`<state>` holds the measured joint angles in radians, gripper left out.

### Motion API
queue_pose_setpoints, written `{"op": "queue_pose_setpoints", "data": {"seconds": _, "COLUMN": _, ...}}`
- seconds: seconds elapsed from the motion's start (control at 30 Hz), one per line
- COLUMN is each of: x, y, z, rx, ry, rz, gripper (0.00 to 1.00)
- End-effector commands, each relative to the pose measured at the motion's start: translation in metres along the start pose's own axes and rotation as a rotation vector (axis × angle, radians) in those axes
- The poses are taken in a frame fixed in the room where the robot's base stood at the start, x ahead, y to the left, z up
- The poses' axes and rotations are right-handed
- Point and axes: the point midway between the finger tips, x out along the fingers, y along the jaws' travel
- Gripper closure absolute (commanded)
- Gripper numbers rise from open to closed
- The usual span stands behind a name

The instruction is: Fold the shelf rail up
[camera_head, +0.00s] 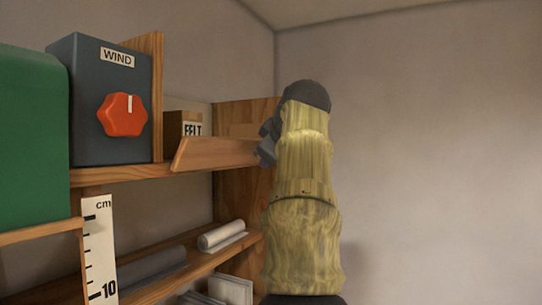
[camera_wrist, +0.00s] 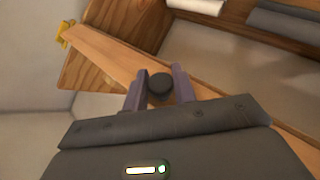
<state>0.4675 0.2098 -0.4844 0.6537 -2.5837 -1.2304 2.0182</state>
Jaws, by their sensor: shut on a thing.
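The shelf rail (camera_head: 212,153) is a plain wooden strip at the front of the upper shelf, right of the WIND box. In the head view its left end stands above the shelf edge. My gripper (camera_head: 266,142) is at the rail's right end, mostly hidden behind my arm. In the wrist view a wooden strip (camera_wrist: 115,58), which looks like the rail, runs diagonally behind the fingers. My gripper (camera_wrist: 159,88) is shut on a dark round knob (camera_wrist: 160,86) in front of that strip. How the knob joins the strip is hidden.
A dark WIND box (camera_head: 110,105) with a red dial stands left of the rail. A FELT box (camera_head: 184,128) sits behind it. The lower shelf holds a white roll (camera_head: 222,235). A small yellow part (camera_wrist: 65,31) shows near the strip's end. The right wall is bare.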

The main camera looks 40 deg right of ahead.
Motion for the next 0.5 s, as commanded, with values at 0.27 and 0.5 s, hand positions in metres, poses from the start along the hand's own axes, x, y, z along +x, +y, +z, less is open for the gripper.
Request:
{"op": "queue_pose_setpoints", "data": {"seconds": 0.27, "x": 0.0005, "y": -0.0008, "z": -0.0014, "rx": -0.001, "ry": 0.003, "rz": -0.001, "gripper": 0.55}}
{"op": "queue_pose_setpoints", "data": {"seconds": 0.5, "x": -0.0050, "y": -0.0005, "z": -0.0011, "rx": -0.001, "ry": 0.003, "rz": 0.001, "gripper": 0.55}}
